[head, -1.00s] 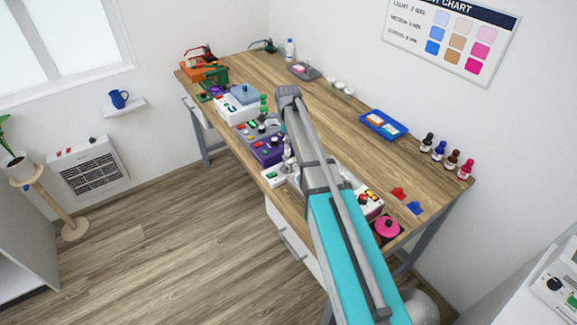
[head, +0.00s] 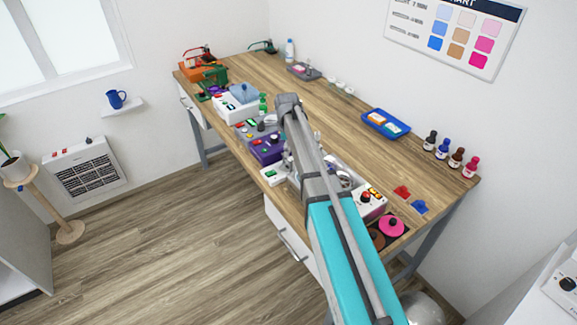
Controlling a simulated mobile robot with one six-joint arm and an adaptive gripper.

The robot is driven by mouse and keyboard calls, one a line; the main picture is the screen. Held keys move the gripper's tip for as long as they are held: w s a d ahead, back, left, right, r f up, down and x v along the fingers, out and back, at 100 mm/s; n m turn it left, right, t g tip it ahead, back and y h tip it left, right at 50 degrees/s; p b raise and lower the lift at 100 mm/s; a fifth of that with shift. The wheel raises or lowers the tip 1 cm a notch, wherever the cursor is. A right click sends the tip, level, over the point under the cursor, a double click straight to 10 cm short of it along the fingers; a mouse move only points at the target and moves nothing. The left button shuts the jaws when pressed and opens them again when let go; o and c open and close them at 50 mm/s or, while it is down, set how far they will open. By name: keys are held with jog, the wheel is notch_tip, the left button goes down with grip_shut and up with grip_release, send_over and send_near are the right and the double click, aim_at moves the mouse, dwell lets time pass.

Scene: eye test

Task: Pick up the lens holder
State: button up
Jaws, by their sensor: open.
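I cannot tell for sure which item is the lens holder. A small grey holder with pink and white pieces (head: 303,71) lies near the table's back edge. A blue tray (head: 371,131) with orange and white pieces lies further right. My arm crosses the middle of the head view, with a turquoise link and a grey joint over the table. My gripper cannot be made out; the arm hides the spot behind it.
The wooden table (head: 331,108) has free room between the arm and the blue tray. Purple (head: 266,151) and white (head: 237,106) devices line its front edge. Several dropper bottles (head: 442,150) stand at the right. A pink round lid (head: 391,226) is at the near corner.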

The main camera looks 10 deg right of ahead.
dwell(0.5)
grip_shut()
